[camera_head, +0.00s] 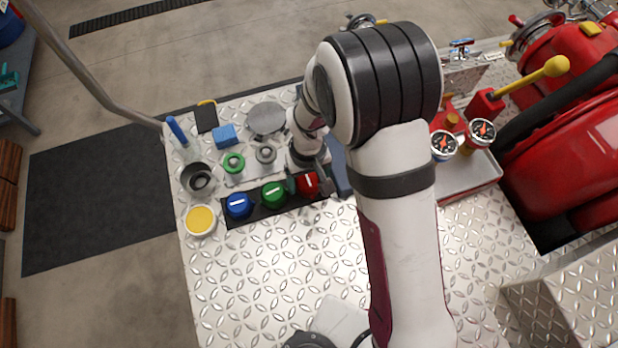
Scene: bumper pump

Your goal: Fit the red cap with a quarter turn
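The red cap (307,184) sits at the right end of a black tray (258,210), with a white mark on its top. My gripper (306,180) is down at the red cap, with dark fingers on its left and right sides. Whether the fingers touch the cap or stand a little apart from it is too small to tell. A green cap (273,194) and a blue cap (238,205) sit left of it in the same tray. Behind the tray, a light plate (250,178) carries a green-ringed port (233,162) and a grey port (266,154). My arm hides the plate's right part.
A yellow-filled dish (201,220), a dark cup (198,180), a blue-handled brush (177,130), a blue block (225,135) and a grey disc (267,118) crowd the left and back. Two gauges (482,132) and red machinery (570,140) stand right. The tread-plate deck (270,270) in front is largely clear.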

